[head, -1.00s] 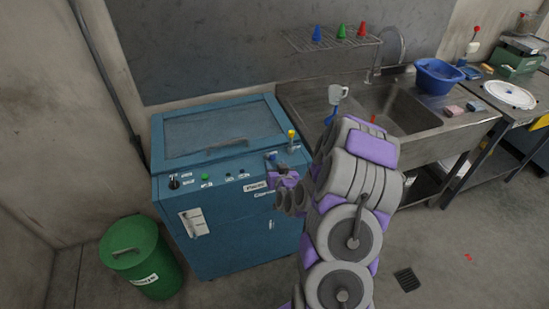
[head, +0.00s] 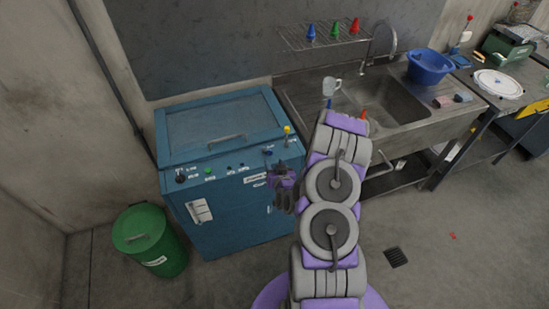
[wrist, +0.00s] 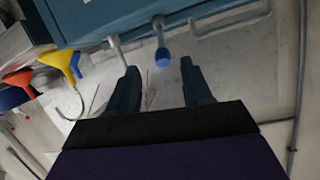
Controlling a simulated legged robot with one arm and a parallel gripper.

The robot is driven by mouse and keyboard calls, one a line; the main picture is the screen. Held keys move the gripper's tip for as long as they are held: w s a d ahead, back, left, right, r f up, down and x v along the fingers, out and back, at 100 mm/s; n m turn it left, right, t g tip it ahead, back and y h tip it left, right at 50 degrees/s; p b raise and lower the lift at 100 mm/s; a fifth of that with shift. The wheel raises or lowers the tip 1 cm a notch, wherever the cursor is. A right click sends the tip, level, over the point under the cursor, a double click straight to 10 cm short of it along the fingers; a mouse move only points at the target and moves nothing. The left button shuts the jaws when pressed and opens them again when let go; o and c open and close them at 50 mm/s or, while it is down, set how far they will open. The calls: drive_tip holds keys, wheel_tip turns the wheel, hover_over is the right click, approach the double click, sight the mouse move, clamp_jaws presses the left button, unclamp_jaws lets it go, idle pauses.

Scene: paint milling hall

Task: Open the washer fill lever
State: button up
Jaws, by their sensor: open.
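The blue washer (head: 225,215) stands against the wall with its lid shut. On the right of its front panel are a blue-knobbed lever (head: 268,153) and a yellow-knobbed lever (head: 287,131). I cannot read which one is marked fill. My gripper (head: 283,180) is in front of that end of the panel, just below the blue knob in the picture. In the wrist view my gripper (wrist: 157,76) is open and empty. The blue knob (wrist: 162,57) shows between and just beyond the fingertips. A second pale lever stem (wrist: 116,46) runs behind the left finger, which hides its end.
A green bin (head: 150,240) stands left of the washer. A steel sink (head: 385,105) with a blue basin (head: 430,66) and a mug (head: 331,86) is on the right. Small coloured cones stand on a wire rack (head: 325,38) above. The floor in front is clear.

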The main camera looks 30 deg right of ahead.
drive_tip(key=p+v, duration=0.6)
idle(0.3)
drive_tip(key=shift+s, duration=0.1)
idle(1.2)
